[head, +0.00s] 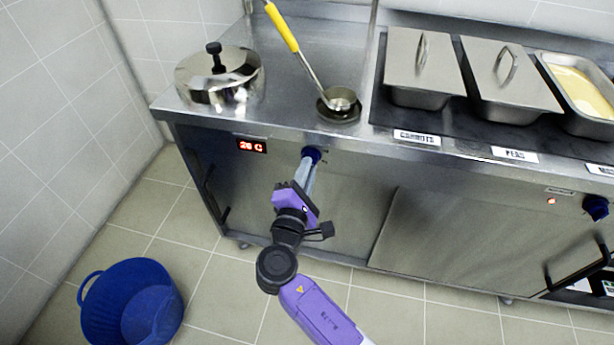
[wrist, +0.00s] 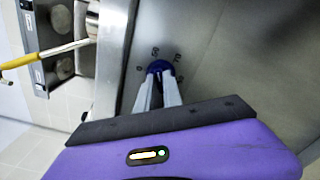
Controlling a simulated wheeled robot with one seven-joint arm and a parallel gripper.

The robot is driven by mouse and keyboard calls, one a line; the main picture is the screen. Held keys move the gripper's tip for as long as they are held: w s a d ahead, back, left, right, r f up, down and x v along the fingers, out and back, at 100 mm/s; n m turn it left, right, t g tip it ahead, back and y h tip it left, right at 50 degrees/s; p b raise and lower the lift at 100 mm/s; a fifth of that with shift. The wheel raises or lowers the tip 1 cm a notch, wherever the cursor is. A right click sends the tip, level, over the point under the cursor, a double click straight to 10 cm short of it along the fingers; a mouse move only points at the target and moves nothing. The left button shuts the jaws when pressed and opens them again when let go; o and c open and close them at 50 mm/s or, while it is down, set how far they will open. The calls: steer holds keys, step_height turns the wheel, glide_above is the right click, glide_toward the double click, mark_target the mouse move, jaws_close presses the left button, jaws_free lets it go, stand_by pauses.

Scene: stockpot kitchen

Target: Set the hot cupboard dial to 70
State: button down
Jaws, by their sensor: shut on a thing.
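The hot cupboard dial is a blue knob (head: 312,154) on the steel front below the counter edge, right of a red display (head: 251,145) that seems to read 26 C. My gripper (head: 308,165) is shut on the dial, its two pale fingers on either side of it. In the wrist view the dial (wrist: 159,67) shows between the fingertips of my gripper (wrist: 161,82). Several dark scale marks (wrist: 155,51) surround the dial, too small to read surely. The dial's pointer setting cannot be told.
A lidded steel pot (head: 222,80) and a yellow-handled ladle (head: 283,28) are on the counter. Lidded pans (head: 420,75) stand at the right. Another blue knob (head: 596,207) is far right. A blue basket (head: 100,300) is on the floor at left.

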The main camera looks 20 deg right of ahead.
steer(key=m+b, duration=0.3)
steer(key=m, duration=0.1)
steer(key=m+b, duration=0.3)
steer(key=b, duration=0.1)
steer(key=m+b, duration=0.3)
steer(key=m, duration=0.1)
steer(key=shift+f+m+b, duration=0.3)
steer(key=shift+f+b, duration=0.05)
steer(key=shift+b, duration=0.05)
steer(key=c, duration=1.5)
jaws_free()
steer(key=shift+r, duration=0.1)
steer(key=shift+s, duration=0.1)
steer(key=v, duration=0.7)
steer(key=shift+s+a+p, duration=0.25)
steer(key=shift+p, duration=0.2)
